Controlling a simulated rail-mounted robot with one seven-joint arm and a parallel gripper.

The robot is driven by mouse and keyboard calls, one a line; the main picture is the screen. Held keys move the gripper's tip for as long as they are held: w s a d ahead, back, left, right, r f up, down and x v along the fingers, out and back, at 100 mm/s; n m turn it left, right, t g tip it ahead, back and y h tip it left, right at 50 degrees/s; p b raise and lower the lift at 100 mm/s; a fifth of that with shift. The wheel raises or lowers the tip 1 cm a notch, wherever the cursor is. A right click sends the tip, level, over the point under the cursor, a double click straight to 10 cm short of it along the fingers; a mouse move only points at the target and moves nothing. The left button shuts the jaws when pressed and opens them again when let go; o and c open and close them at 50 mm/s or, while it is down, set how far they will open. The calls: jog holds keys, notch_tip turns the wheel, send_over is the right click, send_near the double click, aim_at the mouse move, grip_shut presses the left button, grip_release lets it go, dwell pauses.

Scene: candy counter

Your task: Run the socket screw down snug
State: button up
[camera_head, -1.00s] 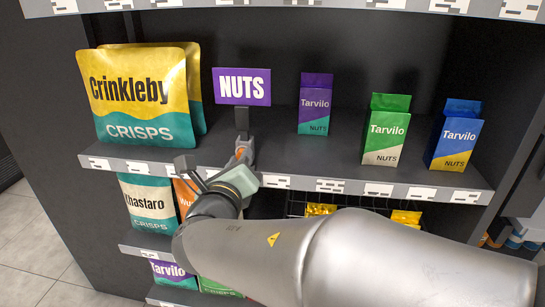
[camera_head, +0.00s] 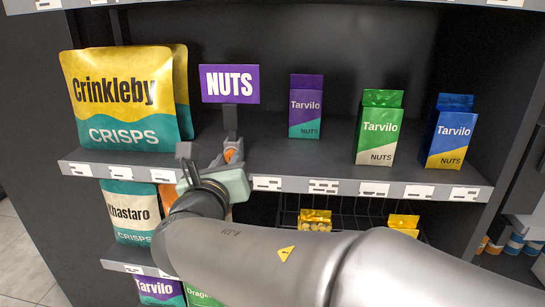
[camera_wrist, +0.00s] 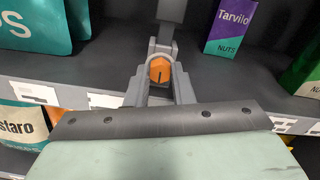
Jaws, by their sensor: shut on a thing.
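A purple NUTS sign (camera_head: 229,84) stands on a dark post (camera_head: 231,117) at the shelf's front edge. My gripper (camera_head: 233,158) is at the foot of this post. In the wrist view its grey fingers lie on both sides of an orange faceted piece (camera_wrist: 160,70) with a dark slot, and they are shut on it. The orange piece sits just in front of the grey post (camera_wrist: 171,12). I cannot make out a separate socket screw; its thread and seat are hidden behind the orange piece and the fingers.
Crinkleby crisps bags (camera_head: 122,105) stand close to the left of the sign. A purple Tarvilo box (camera_head: 306,106), a green one (camera_head: 379,128) and a blue one (camera_head: 451,132) stand to the right. The shelf's label edge (camera_head: 325,186) runs just below; more bags are underneath.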

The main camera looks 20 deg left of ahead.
jog(key=m+b, duration=0.3)
jog(key=shift+b, duration=0.3)
jog(key=o, duration=0.5)
jog(key=v, duration=0.5)
dwell(0.3)
